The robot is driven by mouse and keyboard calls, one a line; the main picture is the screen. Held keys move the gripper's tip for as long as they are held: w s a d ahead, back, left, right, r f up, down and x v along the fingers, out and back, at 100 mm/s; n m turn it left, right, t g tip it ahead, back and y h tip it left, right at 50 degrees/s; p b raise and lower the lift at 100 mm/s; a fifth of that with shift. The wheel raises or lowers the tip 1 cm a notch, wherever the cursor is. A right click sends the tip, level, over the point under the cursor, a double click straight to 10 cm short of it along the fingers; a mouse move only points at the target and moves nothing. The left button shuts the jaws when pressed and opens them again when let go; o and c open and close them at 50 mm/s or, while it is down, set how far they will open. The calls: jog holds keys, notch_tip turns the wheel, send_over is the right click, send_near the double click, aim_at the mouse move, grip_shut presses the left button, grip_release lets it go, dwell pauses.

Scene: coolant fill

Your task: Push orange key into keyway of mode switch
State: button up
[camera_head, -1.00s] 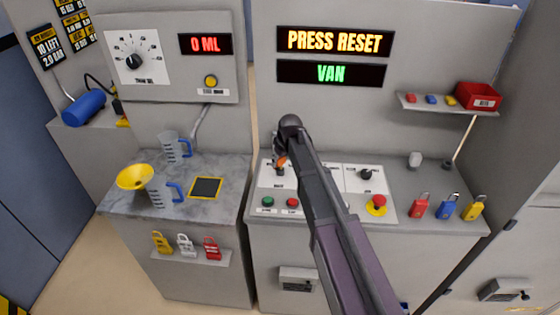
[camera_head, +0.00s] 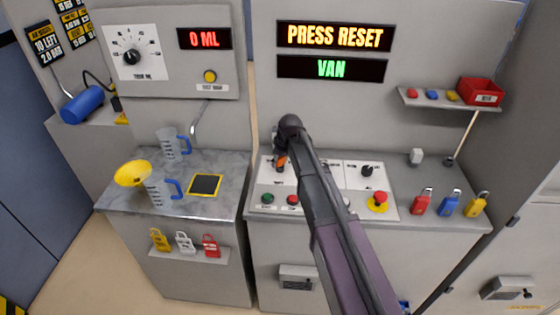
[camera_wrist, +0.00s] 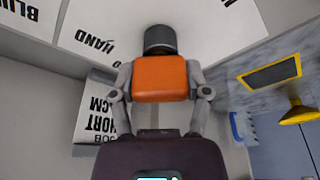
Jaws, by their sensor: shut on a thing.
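The orange key (camera_wrist: 160,79) is held between the two fingers of my gripper (camera_wrist: 160,85), which is shut on its sides. Just beyond the key is a dark round part of the mode switch (camera_wrist: 160,40) on the white panel. In the wrist view the key lines up with this part and overlaps its near edge. I cannot tell how deep the key sits in the keyway, which is hidden. In the head view the key (camera_head: 281,162) shows as a small orange patch at the left of the white panel, under my arm.
Green (camera_head: 267,198) and red (camera_head: 293,199) buttons lie in front of the switch. A second knob (camera_head: 367,171) and a red mushroom button (camera_head: 378,200) stand to the right. Several padlocks stand at the right edge. The left bench holds jugs and a yellow funnel (camera_head: 132,173).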

jog(key=o, duration=1)
jog(key=shift+o, duration=0.2)
jog(key=shift+r, duration=0.1)
notch_tip(320, 180, up, 9)
jog(key=p, duration=0.9)
jog(key=shift+a, duration=0.1)
